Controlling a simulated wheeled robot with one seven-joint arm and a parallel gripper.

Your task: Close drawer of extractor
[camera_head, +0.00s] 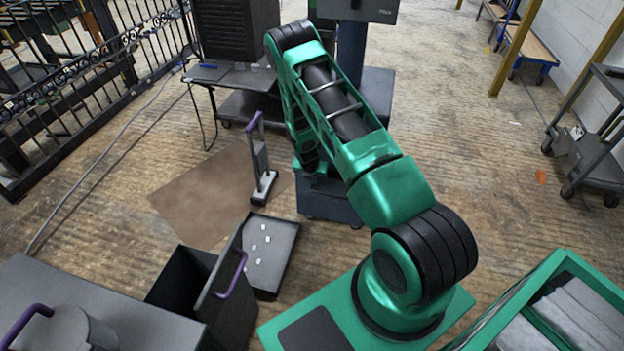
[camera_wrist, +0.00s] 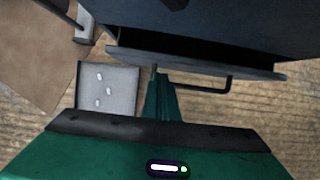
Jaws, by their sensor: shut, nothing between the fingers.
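The extractor is most likely the dark blue-grey machine (camera_head: 330,200) behind my arm; its dark body (camera_wrist: 200,20) fills the top of the wrist view. Its drawer front (camera_wrist: 195,62) stands slightly out, with a dark gap between it and the body. A thin dark bar handle (camera_wrist: 205,88) sticks out from the drawer front. My gripper (camera_wrist: 160,82) is shut and empty, its narrow green fingers pointing at the drawer front beside the handle's left part. I cannot tell whether they touch. In the head view my gripper (camera_head: 309,165) is small and partly hidden against the machine.
A purple-handled tool (camera_head: 262,185) stands on a brown sheet (camera_head: 195,195) left of the machine. A grey tray (camera_head: 275,240) with several white pieces lies nearer. At lower left an open bin-like drawer (camera_head: 230,305) has a purple handle.

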